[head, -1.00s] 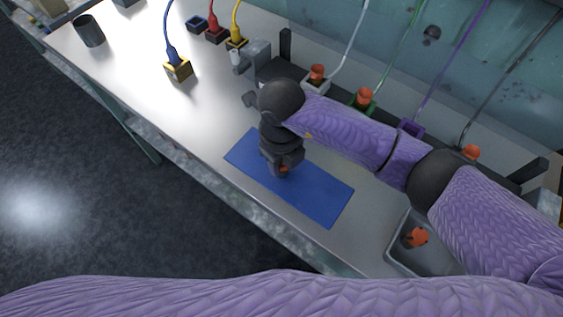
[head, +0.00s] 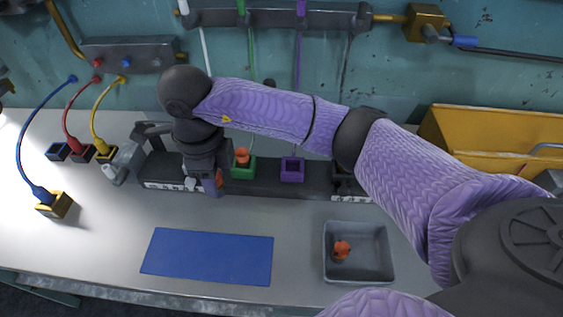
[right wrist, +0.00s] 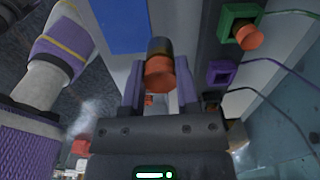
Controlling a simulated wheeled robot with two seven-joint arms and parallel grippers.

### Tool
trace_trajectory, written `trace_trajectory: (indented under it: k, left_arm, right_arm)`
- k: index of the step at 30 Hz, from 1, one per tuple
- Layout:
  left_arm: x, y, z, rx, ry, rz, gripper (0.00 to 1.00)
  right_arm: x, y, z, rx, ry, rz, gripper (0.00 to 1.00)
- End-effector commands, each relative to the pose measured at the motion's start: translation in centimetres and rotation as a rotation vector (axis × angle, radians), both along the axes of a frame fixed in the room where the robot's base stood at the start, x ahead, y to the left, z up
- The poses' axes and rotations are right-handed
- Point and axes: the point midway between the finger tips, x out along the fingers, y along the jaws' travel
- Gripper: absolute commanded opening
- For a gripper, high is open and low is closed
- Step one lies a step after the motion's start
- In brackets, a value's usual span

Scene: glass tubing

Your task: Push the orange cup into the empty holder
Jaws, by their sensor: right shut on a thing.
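My right gripper (head: 207,182) is over the left part of the dark rack at the back of the table. In the right wrist view, its two fingers (right wrist: 159,88) are shut on an orange cup (right wrist: 159,73) with a dark band beyond it. The held cup shows only partly in the head view (head: 219,178). The purple holder (head: 292,170) is empty and lies to the right of the gripper; it also shows in the right wrist view (right wrist: 222,72). The green holder (head: 243,172) between them has an orange cup (head: 242,155) in it. My left gripper is out of view.
A grey tray (head: 385,262) at front right has an orange cup (head: 342,250) in it. A blue mat (head: 207,256) lies bare at the front. Plugs with blue, red and yellow cables stand at left. A yellow bin (head: 490,130) stands at back right.

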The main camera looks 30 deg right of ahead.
Motion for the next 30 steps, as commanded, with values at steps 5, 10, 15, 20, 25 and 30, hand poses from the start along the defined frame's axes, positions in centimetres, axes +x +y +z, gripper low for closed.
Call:
trace_trajectory:
  k: [5, 10, 15, 20, 25, 30]
  left_arm:
    - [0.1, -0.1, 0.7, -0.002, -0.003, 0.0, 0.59]
    - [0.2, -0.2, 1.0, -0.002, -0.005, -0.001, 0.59]
    - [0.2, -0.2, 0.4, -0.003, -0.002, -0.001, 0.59]
    - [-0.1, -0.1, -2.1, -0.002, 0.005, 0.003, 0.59]
    - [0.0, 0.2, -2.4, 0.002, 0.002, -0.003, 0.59]
    - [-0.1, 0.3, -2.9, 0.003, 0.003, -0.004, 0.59]
  right_arm:
    - [2.2, -8.9, 4.8, -0.002, -0.007, 0.237, 0.0]
    - [2.3, -15.2, 9.0, 0.001, -0.005, 0.457, 0.0]
    - [2.0, -17.3, 9.2, 0.002, 0.001, 0.547, 0.0]
    - [1.9, -17.3, 3.8, 0.005, 0.007, 0.555, 0.0]
    - [1.9, -17.4, 0.1, 0.001, 0.005, 0.553, 0.0]
    - [1.9, -17.3, -2.9, 0.001, 0.003, 0.553, 0.0]
